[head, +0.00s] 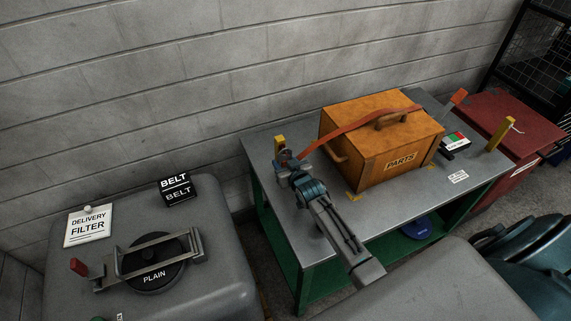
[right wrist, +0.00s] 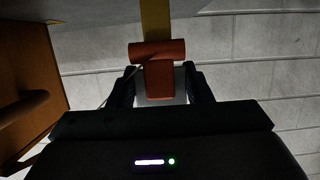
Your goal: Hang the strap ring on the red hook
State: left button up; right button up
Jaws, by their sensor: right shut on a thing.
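An orange-red strap (head: 360,122) runs over the top of a wooden box (head: 350,165) marked PARTS. Its left end drops to my right gripper (head: 284,162), beside a yellow post (head: 280,143) at the table's back left corner. In the right wrist view my right gripper (right wrist: 160,88) is shut on an orange-red piece (right wrist: 159,78), apparently the strap's end. A red horizontal cylinder (right wrist: 157,50) lies just beyond it, in front of the yellow post (right wrist: 155,18). I cannot clearly make out the ring or the red hook. My left gripper is not in view.
The grey table (head: 405,205) has a green frame. Another yellow post (head: 500,134) and a small black device (head: 455,142) stand at its right. The strap's other end (head: 459,96) sticks up behind the box. A grey cabinet (head: 215,265) stands left; a block wall is behind.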

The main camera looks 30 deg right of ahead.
dwell(0.4)
jog(key=o, duration=1)
jog(key=shift+s, duration=0.55)
jog(key=b+v, duration=0.2)
jog(key=v, duration=0.7)
jog(key=shift+s+r, duration=0.3)
jog(key=shift+s, duration=0.05)
jog(key=shift+a+f, duration=0.1)
